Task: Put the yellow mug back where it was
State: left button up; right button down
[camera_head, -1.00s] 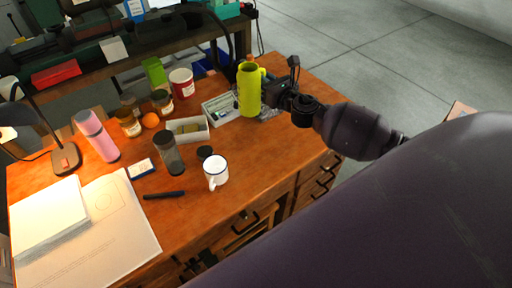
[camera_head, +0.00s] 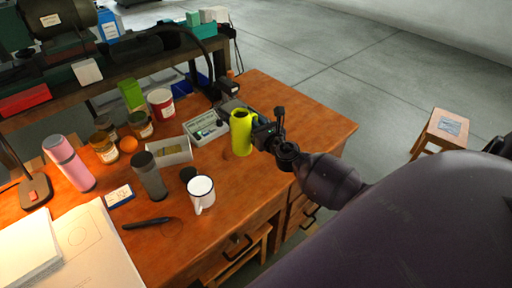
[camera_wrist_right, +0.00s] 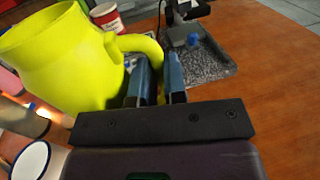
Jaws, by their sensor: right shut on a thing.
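The yellow mug (camera_head: 241,134) is tall and yellow-green, and looks upright over the right part of the wooden desk. I cannot tell whether its base touches the desk. My right gripper (camera_head: 262,133) is at its right side. In the right wrist view the mug (camera_wrist_right: 55,60) is at the left, and its handle (camera_wrist_right: 140,44) reaches to the fingers of my right gripper (camera_wrist_right: 160,82), which is shut on it. The fingers partly hide the handle. My left gripper is not in view.
Bare desk (camera_head: 300,115) lies to the right.

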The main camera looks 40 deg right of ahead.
notch_tip(320, 180, down, 7)
jog(key=b, duration=0.4)
jog(key=shift+f+b, duration=0.3)
jog(key=shift+f, duration=0.15)
jog(key=shift+f+b, duration=0.15)
jog(key=shift+b, duration=0.15)
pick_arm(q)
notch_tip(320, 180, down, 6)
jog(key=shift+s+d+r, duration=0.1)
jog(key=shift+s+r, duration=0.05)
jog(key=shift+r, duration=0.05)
pick_arm(e)
jog(key=c, duration=1.2)
grip_release()
jog(key=shift+o, duration=0.2)
